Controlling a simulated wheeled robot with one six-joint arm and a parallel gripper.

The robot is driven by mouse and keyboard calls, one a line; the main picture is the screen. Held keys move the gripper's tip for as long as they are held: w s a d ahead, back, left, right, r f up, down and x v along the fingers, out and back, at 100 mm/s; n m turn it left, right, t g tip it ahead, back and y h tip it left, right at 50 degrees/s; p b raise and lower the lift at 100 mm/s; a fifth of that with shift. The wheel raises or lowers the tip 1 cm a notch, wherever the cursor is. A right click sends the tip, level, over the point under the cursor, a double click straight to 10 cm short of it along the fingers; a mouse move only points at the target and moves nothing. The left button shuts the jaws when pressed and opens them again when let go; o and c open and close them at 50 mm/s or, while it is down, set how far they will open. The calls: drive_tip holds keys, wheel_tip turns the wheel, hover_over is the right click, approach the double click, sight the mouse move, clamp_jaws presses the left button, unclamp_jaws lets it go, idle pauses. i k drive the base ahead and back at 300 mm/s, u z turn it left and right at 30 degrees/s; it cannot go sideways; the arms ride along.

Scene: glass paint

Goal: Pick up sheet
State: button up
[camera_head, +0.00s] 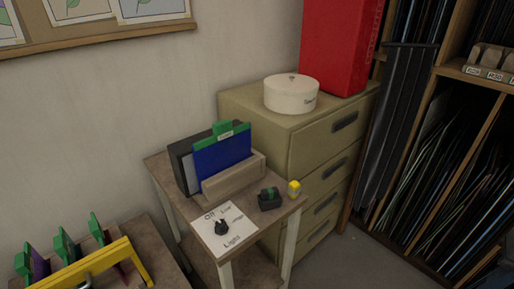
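A blue sheet (222,155) with a green top edge and a green tab stands upright in a wooden holder (235,180) on a small side table. Other narrow sheets, one purple (39,265) and one dark red (113,256), stand at the lower left, seen nearly edge-on with green tabs. Which sheet the task means cannot be told. My gripper does not show in this view.
A card with a black knob (221,227), a small dark box (269,199) and a yellow block (293,188) sit on the side table. A yellow bar (100,260) crosses before the lower-left sheets. A drawer cabinet (316,145) and shelf racks (450,150) stand right.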

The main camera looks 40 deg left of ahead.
sight(228, 146)
drive_tip(key=i, duration=1.25)
drive_tip(key=u, duration=2.8)
